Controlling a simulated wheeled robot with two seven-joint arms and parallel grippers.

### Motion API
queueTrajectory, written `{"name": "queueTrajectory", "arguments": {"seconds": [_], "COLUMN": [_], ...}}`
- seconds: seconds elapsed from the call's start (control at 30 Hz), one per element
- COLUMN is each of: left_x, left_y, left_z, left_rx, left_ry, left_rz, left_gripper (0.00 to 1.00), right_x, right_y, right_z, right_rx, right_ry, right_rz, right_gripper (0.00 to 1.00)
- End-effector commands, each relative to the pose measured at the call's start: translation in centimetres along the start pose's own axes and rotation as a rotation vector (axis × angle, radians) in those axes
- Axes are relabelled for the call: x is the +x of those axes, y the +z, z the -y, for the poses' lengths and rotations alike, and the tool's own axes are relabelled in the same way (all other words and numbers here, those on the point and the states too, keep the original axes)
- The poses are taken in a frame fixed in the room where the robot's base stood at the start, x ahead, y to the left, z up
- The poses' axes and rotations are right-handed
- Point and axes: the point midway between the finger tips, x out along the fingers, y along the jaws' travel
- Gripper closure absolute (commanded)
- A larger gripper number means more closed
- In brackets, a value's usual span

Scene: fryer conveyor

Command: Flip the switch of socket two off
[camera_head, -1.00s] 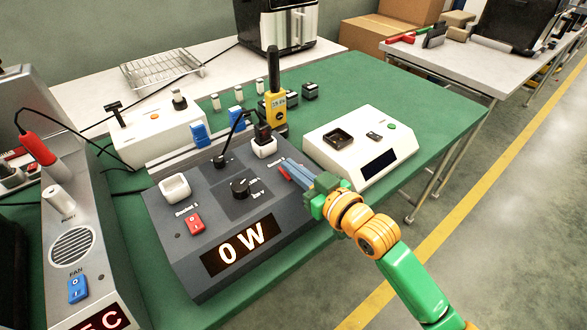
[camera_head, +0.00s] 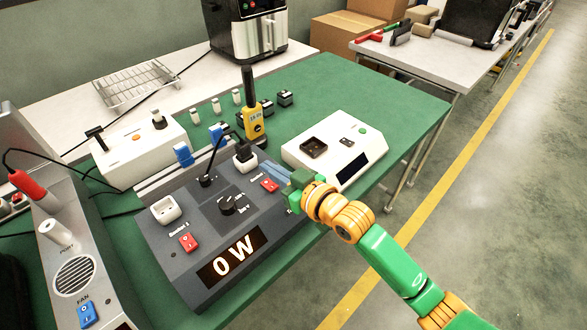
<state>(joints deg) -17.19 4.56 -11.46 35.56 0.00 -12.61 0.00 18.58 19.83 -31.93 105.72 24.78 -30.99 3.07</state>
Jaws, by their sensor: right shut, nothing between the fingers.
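The dark grey power meter box (camera_head: 190,232) stands on the green table mat, its display (camera_head: 233,257) reading "0 W". The right-hand socket has a black plug on a white socket (camera_head: 245,155). Its red rocker switch (camera_head: 270,184) is in plain view, its tilt too small to tell. The other socket (camera_head: 166,210) is empty, with its own red switch (camera_head: 188,242) in front. My right gripper (camera_head: 267,169) is shut and empty, its blue-grey fingertips just behind the right-hand switch; I cannot tell if they touch the panel. My left gripper is not in view.
A white scale-like device (camera_head: 335,160) stands right of the box, close to my right gripper. A yellow handheld meter (camera_head: 254,122) stands behind the plug. A grey heater unit (camera_head: 75,255) stands at left, a white device (camera_head: 140,150) behind it.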

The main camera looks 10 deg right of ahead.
Motion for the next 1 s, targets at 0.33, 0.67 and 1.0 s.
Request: {"name": "queueTrajectory", "arguments": {"seconds": [0.33,0.67,1.0], "left_x": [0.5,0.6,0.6], "left_y": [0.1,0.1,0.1], "left_z": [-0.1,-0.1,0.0], "left_rx": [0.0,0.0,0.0], "left_ry": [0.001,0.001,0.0], "left_rz": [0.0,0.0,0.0], "left_gripper": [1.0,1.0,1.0], "right_x": [-7.8,-9.5,-9.5], "right_y": [-0.8,-1.2,-1.0], "right_z": [0.0,0.0,0.0], "right_rx": [-0.002,-0.001,0.002], "right_ry": [0.0,0.0,0.003], "right_rz": [0.001,0.001,0.009], "right_gripper": [1.0,1.0,1.0]}}
